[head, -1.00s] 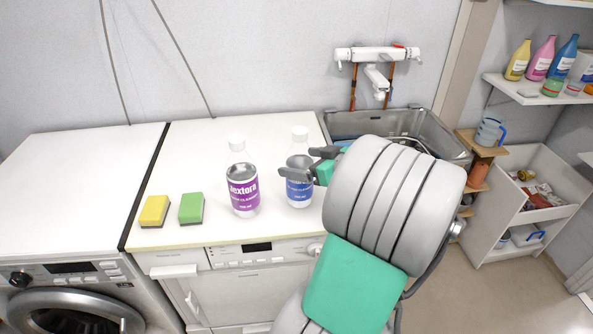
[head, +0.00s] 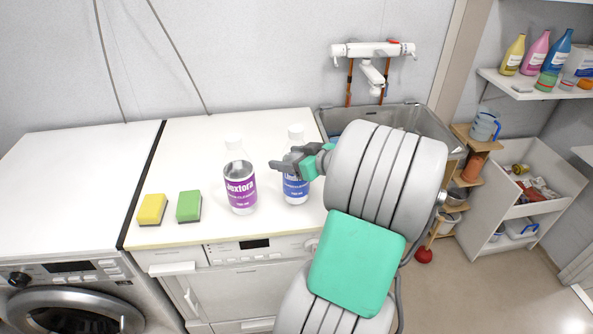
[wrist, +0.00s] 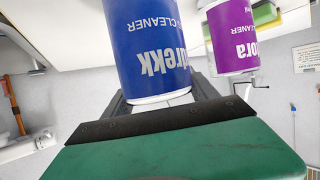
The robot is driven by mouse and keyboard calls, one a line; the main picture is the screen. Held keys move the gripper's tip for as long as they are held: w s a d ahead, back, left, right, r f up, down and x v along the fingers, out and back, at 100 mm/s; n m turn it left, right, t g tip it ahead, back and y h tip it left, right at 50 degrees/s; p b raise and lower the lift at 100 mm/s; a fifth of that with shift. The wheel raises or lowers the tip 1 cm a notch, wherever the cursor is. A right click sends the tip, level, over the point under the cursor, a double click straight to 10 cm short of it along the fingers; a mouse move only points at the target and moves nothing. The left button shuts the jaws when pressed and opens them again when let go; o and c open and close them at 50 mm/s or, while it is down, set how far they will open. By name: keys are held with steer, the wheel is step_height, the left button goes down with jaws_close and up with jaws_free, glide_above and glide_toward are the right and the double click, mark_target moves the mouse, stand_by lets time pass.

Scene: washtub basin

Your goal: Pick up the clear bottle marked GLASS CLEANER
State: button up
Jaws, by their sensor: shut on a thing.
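A clear bottle with a blue label (head: 295,189) and white cap stands on the white worktop. My gripper (head: 287,167) is shut on it just above the label, reaching in from the right. In the wrist view, upside down, its blue label (wrist: 150,45) ends in "drekk" and shows "CLEANER"; the word before that is not fully readable. A second clear bottle with a purple label (head: 241,189), marked "Nextora", stands close to its left. It also shows in the wrist view (wrist: 233,40), with "CLEANER" on it.
A yellow sponge (head: 152,209) and a green sponge (head: 189,206) lie left of the bottles. A metal basin (head: 435,125) is sunk behind my arm, under a wall tap (head: 372,50). Shelves with coloured bottles (head: 535,52) stand at the right.

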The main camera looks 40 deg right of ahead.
jaws_close()
stand_by(0.4)
steer(key=shift+r, duration=0.15)
